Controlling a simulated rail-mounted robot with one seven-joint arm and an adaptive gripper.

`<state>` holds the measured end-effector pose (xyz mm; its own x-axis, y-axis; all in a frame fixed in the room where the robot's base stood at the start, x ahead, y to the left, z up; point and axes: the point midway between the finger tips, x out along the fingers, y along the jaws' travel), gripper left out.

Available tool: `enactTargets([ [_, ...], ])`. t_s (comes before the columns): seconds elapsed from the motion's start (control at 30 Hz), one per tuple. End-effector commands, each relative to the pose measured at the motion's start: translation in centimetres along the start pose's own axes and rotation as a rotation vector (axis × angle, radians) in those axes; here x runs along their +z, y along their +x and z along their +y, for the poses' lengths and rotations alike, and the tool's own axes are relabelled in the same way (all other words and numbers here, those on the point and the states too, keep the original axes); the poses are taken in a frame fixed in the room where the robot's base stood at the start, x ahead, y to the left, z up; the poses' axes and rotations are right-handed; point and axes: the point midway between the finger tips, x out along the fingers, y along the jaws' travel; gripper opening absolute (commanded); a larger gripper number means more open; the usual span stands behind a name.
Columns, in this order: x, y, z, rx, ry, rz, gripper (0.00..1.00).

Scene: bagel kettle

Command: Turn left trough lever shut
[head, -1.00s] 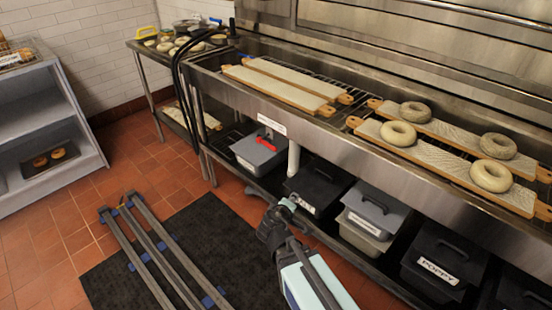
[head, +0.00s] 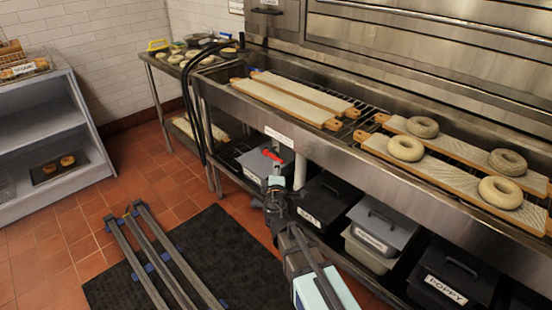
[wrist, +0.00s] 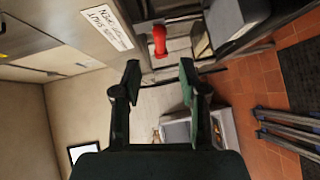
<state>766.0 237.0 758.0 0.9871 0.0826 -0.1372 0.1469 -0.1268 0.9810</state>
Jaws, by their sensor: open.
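The red trough lever (head: 273,156) shows under the front of the long steel trough (head: 330,150), just below a white label (head: 278,137). In the wrist view the red lever (wrist: 159,40) is ahead of my fingertips, roughly between the lines of the two fingers. My gripper (head: 274,182) is below and in front of the lever in the head view. In the wrist view my gripper (wrist: 160,72) is open, with nothing between its fingers. The lever looks apart from the fingers. Its valve body is too small to make out.
Lidded bins, including a grey one (head: 378,222) and a black one (head: 452,275), stand on the shelf below the trough. A pale vertical pipe (head: 300,170) is close right of the lever. Boards with bagels (head: 407,148) lie above. Open tiled floor (head: 70,235) is to the left.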

Motion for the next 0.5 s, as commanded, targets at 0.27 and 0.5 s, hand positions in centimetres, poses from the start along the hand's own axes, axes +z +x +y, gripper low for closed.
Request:
enactTargets([
  [0.27,-0.1,5.9,0.0,-0.001,0.0,-0.001,0.42],
  [0.5,0.0,8.8,0.0,-0.001,0.0,-0.002,0.42],
])
